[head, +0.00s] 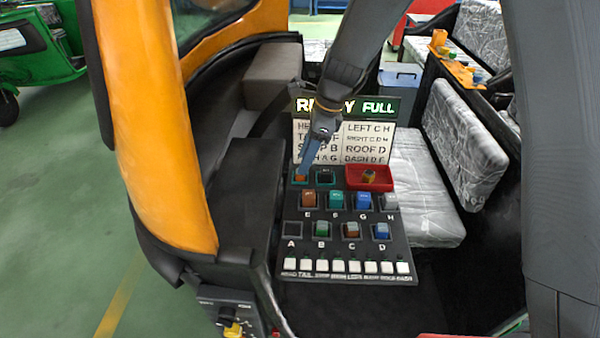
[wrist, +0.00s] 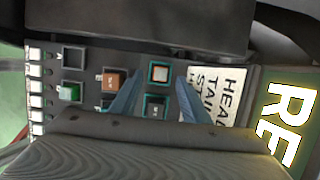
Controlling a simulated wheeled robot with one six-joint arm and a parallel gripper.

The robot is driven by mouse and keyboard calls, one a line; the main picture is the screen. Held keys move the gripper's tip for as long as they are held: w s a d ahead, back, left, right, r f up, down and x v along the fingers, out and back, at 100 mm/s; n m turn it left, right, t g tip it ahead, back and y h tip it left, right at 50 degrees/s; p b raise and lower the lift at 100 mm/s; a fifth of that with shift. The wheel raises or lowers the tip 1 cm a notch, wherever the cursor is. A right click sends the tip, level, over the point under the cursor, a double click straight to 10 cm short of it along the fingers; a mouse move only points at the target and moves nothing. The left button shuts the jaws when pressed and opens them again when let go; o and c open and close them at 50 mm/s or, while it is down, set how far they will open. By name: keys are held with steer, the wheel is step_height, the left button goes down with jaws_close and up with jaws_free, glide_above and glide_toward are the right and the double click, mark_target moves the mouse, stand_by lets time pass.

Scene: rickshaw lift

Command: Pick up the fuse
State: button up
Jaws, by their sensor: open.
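In the wrist view the fuse (wrist: 159,73) shows between the tips of my two blue fingers. My gripper (head: 301,170) is over this socket in the head view; it also shows in the wrist view (wrist: 159,78). It is open, with one finger to each side of the fuse and nothing held. I cannot tell whether the fingertips are level with the fuse or still above it.
Several coloured fuses sit in rows below; socket A (head: 291,230) looks empty. White switches line the front edge. The label board (head: 368,143) stands close behind my gripper.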

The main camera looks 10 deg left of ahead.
steer(key=shift+p+x, duration=0.55)
steer(key=shift+x, duration=1.45)
steer(key=shift+w+d, duration=0.1)
jaws_close()
